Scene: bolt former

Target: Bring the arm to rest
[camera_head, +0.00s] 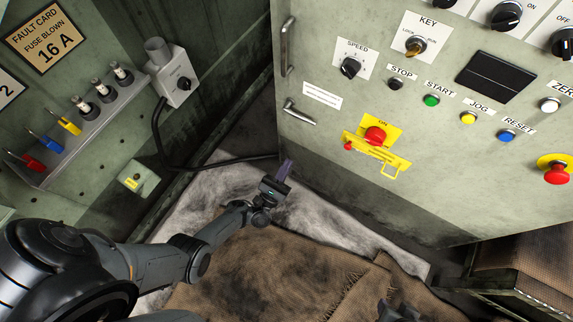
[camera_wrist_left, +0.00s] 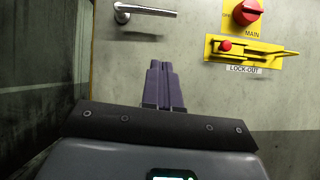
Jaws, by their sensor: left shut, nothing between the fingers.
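My left arm reaches in from the left in the head view. Its gripper (camera_head: 286,168) is shut and empty, held over the pale cloth in front of the green machine door. In the left wrist view the purple fingers (camera_wrist_left: 162,68) lie together with nothing between them, pointing at the door below the handle. They look apart from the door. A dark part at the bottom edge of the head view (camera_head: 397,311) looks like part of my right arm; its fingers cannot be made out.
The control panel (camera_head: 435,150) carries a key switch, buttons and a yellow lock-out (camera_head: 376,155) with a red knob. A door handle (camera_head: 300,112) sticks out at its left. A fuse shelf (camera_head: 95,120) and switch box (camera_head: 172,77) stand left. Brown sacking (camera_head: 270,275) covers the floor.

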